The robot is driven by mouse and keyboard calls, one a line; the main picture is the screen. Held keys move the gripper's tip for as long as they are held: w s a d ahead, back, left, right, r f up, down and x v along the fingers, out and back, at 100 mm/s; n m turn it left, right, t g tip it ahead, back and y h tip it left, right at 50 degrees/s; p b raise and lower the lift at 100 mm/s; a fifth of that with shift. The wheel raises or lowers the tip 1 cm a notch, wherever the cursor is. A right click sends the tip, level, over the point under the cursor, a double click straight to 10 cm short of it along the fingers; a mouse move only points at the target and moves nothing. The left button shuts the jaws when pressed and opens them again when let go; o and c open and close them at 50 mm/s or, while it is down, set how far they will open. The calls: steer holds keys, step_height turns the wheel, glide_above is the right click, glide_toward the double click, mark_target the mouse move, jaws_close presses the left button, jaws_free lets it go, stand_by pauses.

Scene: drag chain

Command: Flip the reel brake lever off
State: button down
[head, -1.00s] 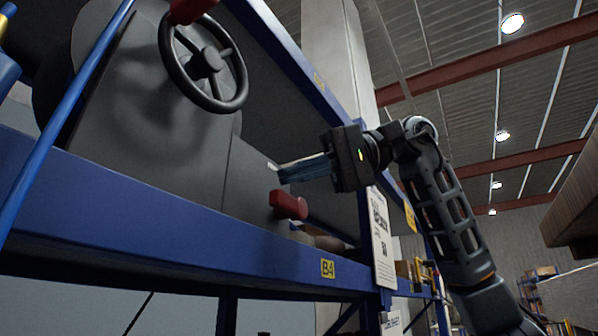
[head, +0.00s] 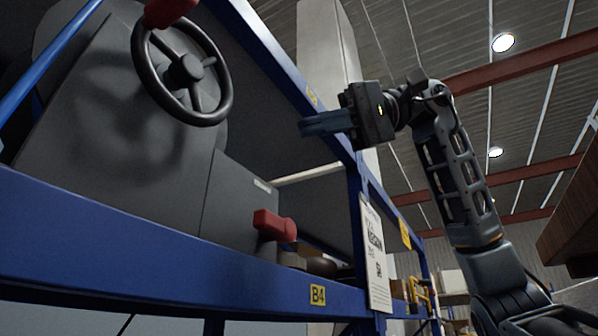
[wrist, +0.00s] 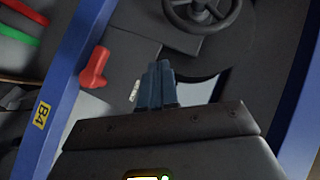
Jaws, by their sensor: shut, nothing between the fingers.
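A red lever (head: 275,226) sticks out from the front of the dark grey machine housing, low on its right side, just above the blue shelf beam. The red lever also shows left of centre in the wrist view (wrist: 95,68). My gripper (head: 302,127) is shut and empty. It is in the air above and to the right of the lever, clearly apart from it. In the wrist view the shut fingers (wrist: 161,72) are to the right of the lever.
A black handwheel (head: 182,70) is on the machine, with another red part (head: 168,10) cut off at the top edge. Blue rack beams (head: 150,245) frame the machine. A "B4" label (head: 318,295) and a white sign (head: 375,255) are at the right. Open room lies around my arm.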

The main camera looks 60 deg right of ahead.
steer(key=shift+s+r, duration=0.95)
